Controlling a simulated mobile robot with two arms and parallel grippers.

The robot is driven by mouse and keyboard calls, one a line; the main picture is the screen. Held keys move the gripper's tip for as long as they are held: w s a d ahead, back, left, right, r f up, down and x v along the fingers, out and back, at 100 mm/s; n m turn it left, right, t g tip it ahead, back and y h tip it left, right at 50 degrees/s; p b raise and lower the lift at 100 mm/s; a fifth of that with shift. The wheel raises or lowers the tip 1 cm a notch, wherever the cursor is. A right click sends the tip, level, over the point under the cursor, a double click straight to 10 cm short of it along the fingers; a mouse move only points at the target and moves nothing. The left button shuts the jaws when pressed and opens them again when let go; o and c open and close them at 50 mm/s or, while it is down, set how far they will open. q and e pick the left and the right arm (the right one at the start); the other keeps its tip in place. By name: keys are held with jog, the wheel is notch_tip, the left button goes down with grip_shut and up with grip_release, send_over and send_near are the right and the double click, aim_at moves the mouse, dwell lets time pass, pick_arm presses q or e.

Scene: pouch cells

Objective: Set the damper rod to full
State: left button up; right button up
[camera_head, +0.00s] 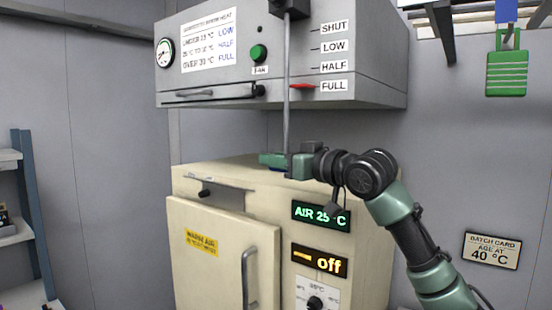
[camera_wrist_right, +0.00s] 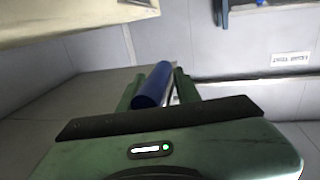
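The damper rod (camera_head: 287,100) hangs vertically in front of the grey hood. Its red pointer (camera_head: 302,86) is level with the FULL label (camera_head: 334,86), the lowest of the SHUT, LOW, HALF and FULL marks. My right gripper (camera_head: 275,161) is at the rod's lower end, just above the cream cabinet's top. In the right wrist view its green fingers (camera_wrist_right: 158,92) stand on both sides of the rod's blue grip (camera_wrist_right: 153,84) and appear shut on it. In the head view the gripper mostly hides this grip. My left gripper is not in view.
The cream cabinet (camera_head: 185,226) stands below the hood (camera_head: 375,50), with displays reading AIR 25 °C and off. A batch card (camera_head: 491,251) on the wall reads 40 °C. Shelves (camera_head: 22,200) stand at far left.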

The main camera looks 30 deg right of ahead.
jog(key=shift+d, duration=0.15)
jog(key=shift+r, duration=0.15)
jog(key=shift+s, duration=0.15)
jog(key=shift+s, duration=0.25)
jog(key=s+d+b, duration=0.1)
jog(key=s+b, duration=0.2)
jog(key=s, duration=0.4)
jog(key=shift+d, duration=0.1)
